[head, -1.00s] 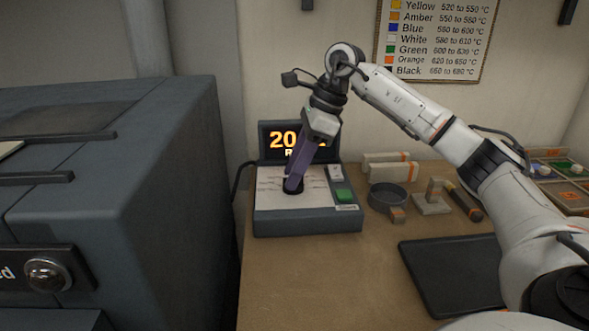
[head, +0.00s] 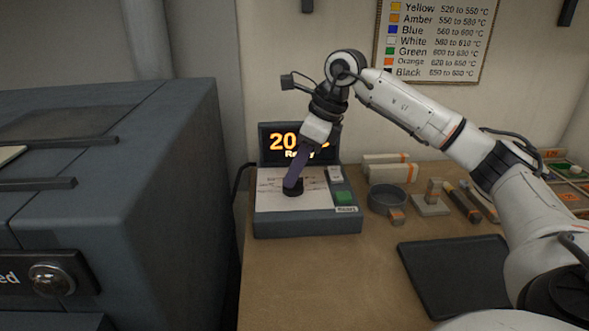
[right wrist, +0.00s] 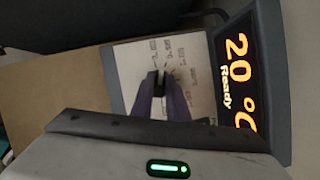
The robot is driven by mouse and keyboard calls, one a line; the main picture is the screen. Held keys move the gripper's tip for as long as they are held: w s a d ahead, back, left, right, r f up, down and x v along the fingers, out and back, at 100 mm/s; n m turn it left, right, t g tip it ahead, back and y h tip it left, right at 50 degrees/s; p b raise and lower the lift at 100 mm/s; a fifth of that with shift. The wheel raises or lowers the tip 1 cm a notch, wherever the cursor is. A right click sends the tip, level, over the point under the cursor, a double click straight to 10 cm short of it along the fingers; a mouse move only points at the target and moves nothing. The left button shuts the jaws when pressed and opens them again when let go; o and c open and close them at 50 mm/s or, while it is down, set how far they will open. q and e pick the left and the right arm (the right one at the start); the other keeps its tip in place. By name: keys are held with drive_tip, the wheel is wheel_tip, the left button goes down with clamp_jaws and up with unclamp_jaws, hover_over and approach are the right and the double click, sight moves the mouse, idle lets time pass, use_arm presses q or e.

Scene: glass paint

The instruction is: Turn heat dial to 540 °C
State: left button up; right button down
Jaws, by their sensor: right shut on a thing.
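The control box (head: 310,223) stands on the bench with a white dial face, a green button (head: 343,196) and an upright display (head: 272,142). In the right wrist view the display (right wrist: 236,75) reads "20 °C" and "Ready". The black heat dial (head: 292,191) sits on the box's white face. My right gripper (head: 292,185) points down at it and is shut on the dial. In the right wrist view both fingers (right wrist: 160,90) close on the dial's grip from either side. They hide part of the scale marks. My left gripper is not in view.
A large grey furnace (head: 110,200) fills the left side. A colour chart (head: 435,42) hangs on the wall. Right of the box are a round dark dish (head: 388,199), small blocks (head: 431,200) and a black tray (head: 455,280). The bench front is clear.

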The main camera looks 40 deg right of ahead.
drive_tip(key=shift+m+h, duration=0.4)
drive_tip(key=shift+m, duration=0.7)
drive_tip(key=shift+t, duration=0.3)
drive_tip(key=c, duration=1.7)
unclamp_jaws()
drive_tip(key=shift+r, duration=0.1)
drive_tip(key=p+v, duration=0.1)
drive_tip(key=v, duration=0.9)
drive_tip(key=shift+r, duration=0.1)
drive_tip(key=shift+s, duration=0.1)
